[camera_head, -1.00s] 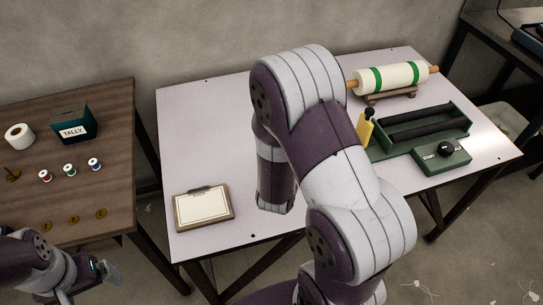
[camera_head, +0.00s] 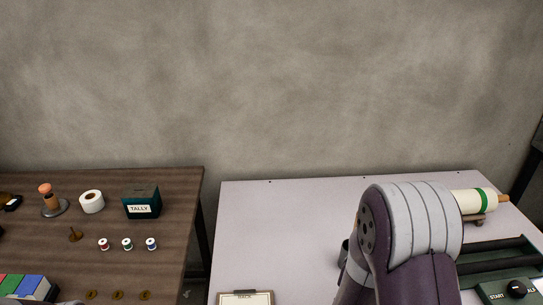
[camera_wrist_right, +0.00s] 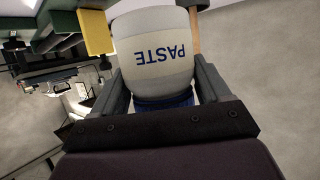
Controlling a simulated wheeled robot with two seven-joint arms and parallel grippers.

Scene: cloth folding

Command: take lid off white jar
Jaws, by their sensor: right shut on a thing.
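A white jar (camera_wrist_right: 155,50) with "PASTE" in blue letters fills the top middle of the right wrist view, its lettering upside down there. A blue ribbed lid (camera_wrist_right: 165,102) shows at its end nearest my palm. My right gripper (camera_wrist_right: 160,85) has one finger on each side of the lid and is shut on it. I cannot tell whether the lid is still seated on the jar. In the head view my right arm hides the jar and this gripper. My left gripper is out of view.
The brown table (camera_head: 185,185) at left holds a tally box (camera_head: 141,201), a white roll (camera_head: 92,202) and spools. A yellow object (camera_wrist_right: 96,33) is near the jar.

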